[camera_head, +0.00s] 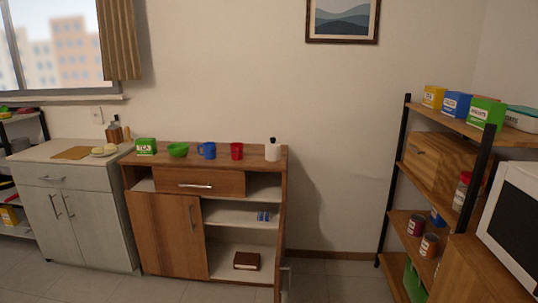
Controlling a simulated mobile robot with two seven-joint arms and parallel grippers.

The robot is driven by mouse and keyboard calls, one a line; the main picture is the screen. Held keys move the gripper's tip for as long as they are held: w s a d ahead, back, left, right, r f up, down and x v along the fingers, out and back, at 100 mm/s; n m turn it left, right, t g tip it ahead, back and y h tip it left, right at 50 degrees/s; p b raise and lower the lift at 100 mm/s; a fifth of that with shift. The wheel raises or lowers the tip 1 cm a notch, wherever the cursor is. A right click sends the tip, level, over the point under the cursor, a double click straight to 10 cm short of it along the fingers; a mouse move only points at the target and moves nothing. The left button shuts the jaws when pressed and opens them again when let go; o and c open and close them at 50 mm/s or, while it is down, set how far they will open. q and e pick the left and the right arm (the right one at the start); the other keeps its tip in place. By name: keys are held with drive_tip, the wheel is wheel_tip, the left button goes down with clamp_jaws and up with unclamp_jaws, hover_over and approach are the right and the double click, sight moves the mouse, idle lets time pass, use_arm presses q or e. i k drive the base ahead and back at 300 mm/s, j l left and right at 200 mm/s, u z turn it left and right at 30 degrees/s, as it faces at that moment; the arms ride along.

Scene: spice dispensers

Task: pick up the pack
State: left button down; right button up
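A small blue pack-like item (263,215) lies on the open middle shelf of the wooden cabinet (165,225), right of its closed door. It is too small to read. A green box marked TEA (146,147) stands on the cabinet top at the left end. Several more boxes stand on the right-hand rack's top shelf: a yellow one (433,96), a blue one (456,104) and a green one (487,113). I cannot tell from the picture which of these is the pack. Neither of my grippers is in view.
A green bowl (178,149), blue mug (207,150), red cup (236,151) and white canister (272,151) share the cabinet top. A brown book-like item (246,260) lies on its bottom shelf. A microwave (515,225) stands at right. Floor between cabinet and rack (340,285) is clear.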

sight(145, 146)
drive_tip(key=i+l+u, duration=0.15)
drive_tip(key=i+l, duration=0.3)
drive_tip(key=i+l+u, duration=0.15)
drive_tip(key=i+l, duration=0.25)
drive_tip(key=l, duration=0.2)
